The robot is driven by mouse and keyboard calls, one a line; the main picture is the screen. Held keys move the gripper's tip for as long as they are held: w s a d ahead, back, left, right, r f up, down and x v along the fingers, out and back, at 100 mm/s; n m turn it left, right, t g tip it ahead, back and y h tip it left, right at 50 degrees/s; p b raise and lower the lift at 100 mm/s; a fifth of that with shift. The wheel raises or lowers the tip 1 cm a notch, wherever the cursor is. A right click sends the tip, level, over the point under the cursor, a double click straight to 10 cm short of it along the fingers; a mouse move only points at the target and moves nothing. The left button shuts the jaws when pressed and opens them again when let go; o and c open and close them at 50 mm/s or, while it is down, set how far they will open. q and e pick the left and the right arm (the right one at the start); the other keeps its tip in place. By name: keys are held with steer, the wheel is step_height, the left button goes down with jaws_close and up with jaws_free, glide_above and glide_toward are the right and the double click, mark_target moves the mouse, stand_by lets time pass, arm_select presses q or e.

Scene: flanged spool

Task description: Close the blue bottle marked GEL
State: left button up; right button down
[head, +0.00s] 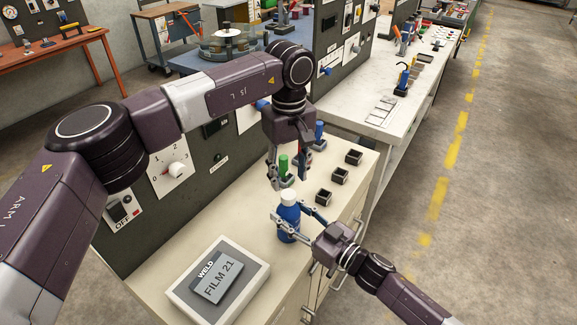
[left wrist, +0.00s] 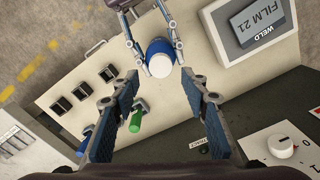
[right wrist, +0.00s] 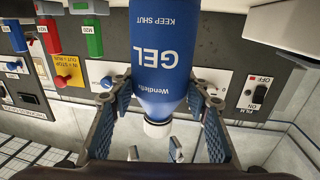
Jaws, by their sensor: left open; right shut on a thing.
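The blue bottle (head: 288,222) stands upright near the counter's front edge, with a white top (head: 289,196). In the right wrist view the bottle (right wrist: 160,78) reads GEL and KEEP SHUT, upside down. My right gripper (head: 289,213) is shut around its body; its fingers show on both sides in the right wrist view (right wrist: 160,105). My left gripper (head: 287,176) is open and empty, pointing down above and a little behind the bottle. In the left wrist view the white top (left wrist: 160,66) lies beyond the open fingers (left wrist: 160,100). I cannot tell how tightly the top sits.
A box marked WELD FILM 21 (head: 220,280) lies on the counter (head: 175,260) left of the bottle. Several small black bins (head: 339,175) stand to the right. Green (left wrist: 136,122) and blue-handled items stand by the panel behind, which carries a white dial (head: 172,172).

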mark_target(288, 194)
arm_select(q)
steer(key=n, duration=0.7)
steer(key=shift+r, duration=0.25)
steer(key=n, duration=0.7)
steer(key=shift+r, duration=0.25)
steer(key=n, duration=0.7)
steer(key=shift+r, duration=0.3)
steer(key=n, duration=0.7)
steer(key=shift+r, duration=0.25)
steer(key=shift+f, duration=4.05)
jaws_close()
